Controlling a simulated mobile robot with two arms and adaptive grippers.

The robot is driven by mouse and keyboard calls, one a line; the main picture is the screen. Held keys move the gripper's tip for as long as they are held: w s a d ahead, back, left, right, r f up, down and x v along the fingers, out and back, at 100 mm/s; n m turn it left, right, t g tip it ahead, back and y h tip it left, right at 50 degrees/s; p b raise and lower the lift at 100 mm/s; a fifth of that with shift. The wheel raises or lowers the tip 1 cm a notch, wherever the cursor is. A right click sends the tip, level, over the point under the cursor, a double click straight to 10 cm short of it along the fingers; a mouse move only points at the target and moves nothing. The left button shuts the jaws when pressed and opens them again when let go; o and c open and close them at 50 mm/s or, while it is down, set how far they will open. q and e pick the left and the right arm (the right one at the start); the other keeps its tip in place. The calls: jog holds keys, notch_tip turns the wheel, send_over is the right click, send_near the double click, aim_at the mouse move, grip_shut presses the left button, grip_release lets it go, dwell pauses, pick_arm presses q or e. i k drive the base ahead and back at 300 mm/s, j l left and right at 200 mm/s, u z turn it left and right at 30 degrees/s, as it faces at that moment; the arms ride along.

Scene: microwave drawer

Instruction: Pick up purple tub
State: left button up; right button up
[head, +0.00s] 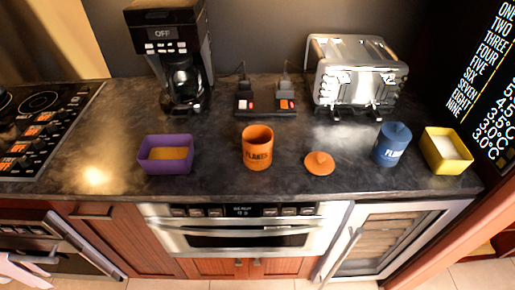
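The purple tub (150,166) stands upright on the dark countertop (205,150), left of the middle and near the front edge. It is an open square tub with an orange-brown filling inside. Nothing touches it. Neither of my grippers shows in the head view, so their position relative to the tub cannot be told.
An orange canister (257,150), its orange lid (319,163), a blue canister (391,146) and a yellow tub (446,152) stand to the right. A coffee maker (168,45) and a toaster (354,75) are behind. A stove (40,125) is left. Counter around the tub is clear.

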aim_at(159, 153)
jog(key=l, duration=0.55)
jog(key=k+l+u, duration=0.15)
jog(key=l, duration=0.95)
jog(key=u, duration=0.05)
